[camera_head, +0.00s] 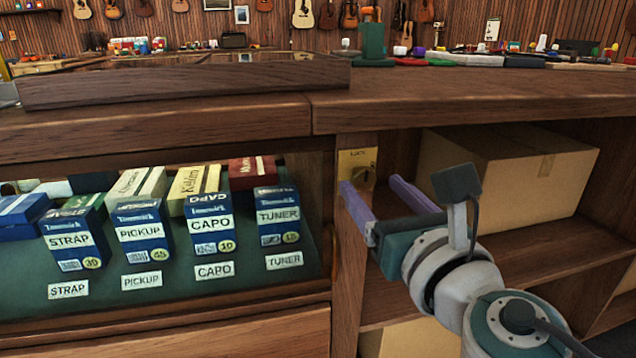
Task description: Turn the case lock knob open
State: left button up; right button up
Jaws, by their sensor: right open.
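A brass lock plate (357,161) with small lettering is fixed to the wooden upright between the display case and the open shelves. The knob is at the plate's lower part, between my fingertips in the picture; its turn position is too small to tell. My right gripper (370,184) reaches in from the lower right. Its two purple fingers are open, one on each side of the lower plate, and nothing is seen between them but the knob area. I cannot tell whether a finger touches the knob. My left gripper is not in view.
The display case (300,284) at left holds boxes labelled strap, pickup, capo and tuner (278,214). A cardboard box (520,175) sits on the shelf behind my right arm. The wooden counter (420,110) overhangs the lock. A dark plank (190,83) and small items lie on top.

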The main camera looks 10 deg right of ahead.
aim_at(361, 176)
jog(key=shift+w, duration=1.15)
grip_shut()
